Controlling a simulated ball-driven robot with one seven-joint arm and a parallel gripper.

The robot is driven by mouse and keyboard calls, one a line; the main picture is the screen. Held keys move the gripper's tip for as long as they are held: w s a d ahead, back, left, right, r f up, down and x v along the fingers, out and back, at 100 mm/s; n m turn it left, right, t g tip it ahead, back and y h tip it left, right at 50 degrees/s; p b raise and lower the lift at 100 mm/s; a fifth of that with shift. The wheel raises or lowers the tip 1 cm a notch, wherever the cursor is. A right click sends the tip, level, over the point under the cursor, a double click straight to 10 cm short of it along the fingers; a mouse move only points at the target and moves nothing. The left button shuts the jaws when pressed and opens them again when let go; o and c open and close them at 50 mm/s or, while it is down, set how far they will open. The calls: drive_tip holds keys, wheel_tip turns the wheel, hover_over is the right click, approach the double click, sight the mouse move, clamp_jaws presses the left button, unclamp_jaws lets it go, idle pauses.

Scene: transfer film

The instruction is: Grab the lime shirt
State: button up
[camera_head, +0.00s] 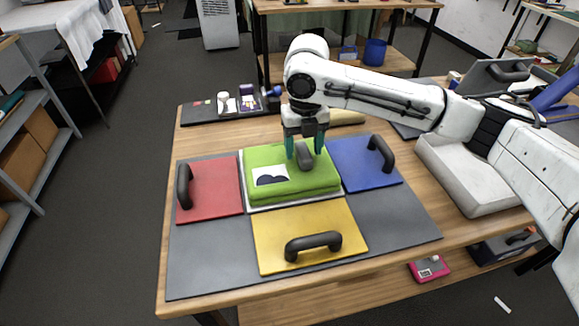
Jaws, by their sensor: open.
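The lime shirt (310,188) lies folded at the middle of the table, on a pale board (248,208) between the coloured panels. It carries a white patch with a dark print on its left part. My gripper (305,150) is over the shirt's far part, pointing down. Its teal fingertips are apart, with a dark rounded piece showing between and just below them. I cannot tell whether the fingertips touch the cloth.
A red panel (212,195) lies left, a blue panel (365,168) right and a yellow panel (300,220) in front, each with a dark raised handle. Small boxes and a dark tray stand at the back left. A white machine base (470,175) stands at the right.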

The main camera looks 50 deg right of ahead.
drive_tip(key=shift+c, duration=0.2)
clamp_jaws()
idle(0.4)
